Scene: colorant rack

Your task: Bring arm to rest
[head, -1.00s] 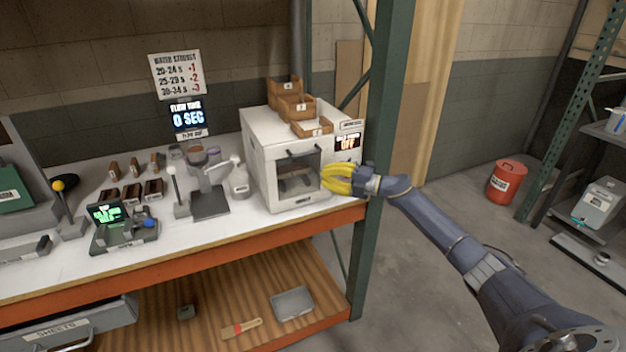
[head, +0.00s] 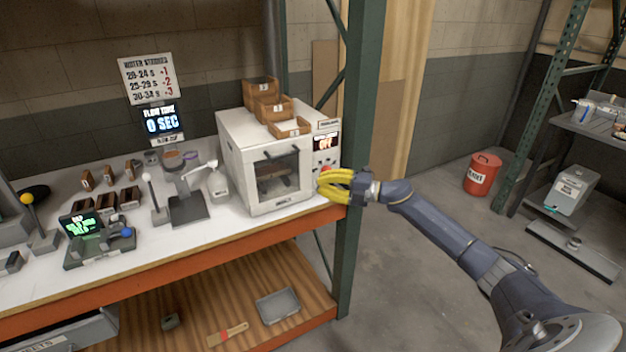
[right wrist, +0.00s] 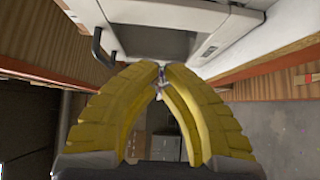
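My right gripper (head: 322,184) is in front of the right side of a white oven (head: 238,165) on the bench. Its yellow fingers curve together and meet at the tips, with nothing seen held; they show the same way in the right wrist view (right wrist: 160,70). My right arm (head: 432,222) reaches in from the lower right, past the green rack post (head: 355,240). The fingers overlap the oven's lower right corner in the head view; I cannot tell whether they touch it. My left gripper is not in view.
Small wooden bins (head: 262,95) stand on the oven, whose door looks closed. A stand (head: 188,207), a scale (head: 100,246) and dark blocks crowd the bench (head: 140,258). A red can (head: 482,175) stands on the floor at right.

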